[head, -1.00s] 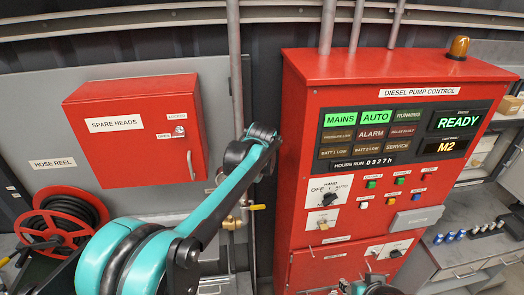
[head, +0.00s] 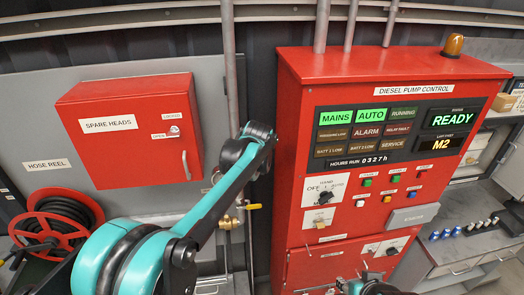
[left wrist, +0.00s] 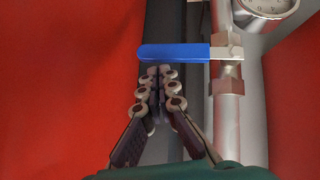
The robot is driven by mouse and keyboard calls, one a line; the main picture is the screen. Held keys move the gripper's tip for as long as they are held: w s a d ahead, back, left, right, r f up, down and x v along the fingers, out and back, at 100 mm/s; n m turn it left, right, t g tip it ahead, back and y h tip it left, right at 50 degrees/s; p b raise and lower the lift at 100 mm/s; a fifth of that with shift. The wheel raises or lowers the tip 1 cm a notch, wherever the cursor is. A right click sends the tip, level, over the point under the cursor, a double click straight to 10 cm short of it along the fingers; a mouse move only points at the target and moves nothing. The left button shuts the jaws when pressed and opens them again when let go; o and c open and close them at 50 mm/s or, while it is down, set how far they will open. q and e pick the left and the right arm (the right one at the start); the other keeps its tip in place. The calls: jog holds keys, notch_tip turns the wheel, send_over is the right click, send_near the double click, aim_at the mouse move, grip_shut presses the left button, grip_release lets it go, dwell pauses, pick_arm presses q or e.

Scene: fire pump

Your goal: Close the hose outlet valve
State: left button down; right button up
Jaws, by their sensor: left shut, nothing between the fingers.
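In the left wrist view a blue lever handle (left wrist: 172,53) lies level, reaching left from a brass fitting (left wrist: 228,58) on an upright grey pipe (left wrist: 228,115). My left gripper (left wrist: 157,72) is shut and empty, its fingertips just below the lever in the picture; I cannot tell whether they touch it. In the head view a yellow-handled brass valve (head: 252,206) sits on the wall pipe. No readable label names either valve as the hose outlet valve. My left arm (head: 225,190) crosses the head view; its gripper is not seen there.
A gauge (left wrist: 268,6) is above right of the lever. Red surfaces flank the lever on both sides. The head view shows the diesel pump control cabinet (head: 300,170), the spare heads box (head: 130,150) and the hose reel (head: 55,222).

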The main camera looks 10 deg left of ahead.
pick_arm(q)
jog(key=s+d+r, duration=0.2)
jog(key=s+r, duration=0.5)
jog(key=r, duration=0.3)
jog(key=shift+d, duration=0.15)
pick_arm(e)
jog(key=shift+d+r, duration=0.25)
jog(key=shift+d, duration=0.3)
jog(key=shift+a, duration=0.1)
pick_arm(q)
jog(key=s+a+f+m+b, duration=0.1)
jog(key=s+a+f+b, duration=0.2)
jog(key=s+f+b, duration=0.7)
jog(key=s+a+f+m+g+b, duration=0.1)
jog(key=s+a+f+b, duration=0.2)
jog(key=s+f+b, duration=0.8)
jog(key=s+a+f+m+g+b, duration=0.1)
jog(key=s+f+b, duration=0.9)
jog(key=f, duration=1.9)
jog(key=s+a+m, duration=0.1)
jog(key=s+a, duration=0.1)
jog(key=shift+a+h+b, duration=0.3)
pick_arm(e)
notch_tip(320, 180, down, 31)
jog(key=shift+f, duration=0.2)
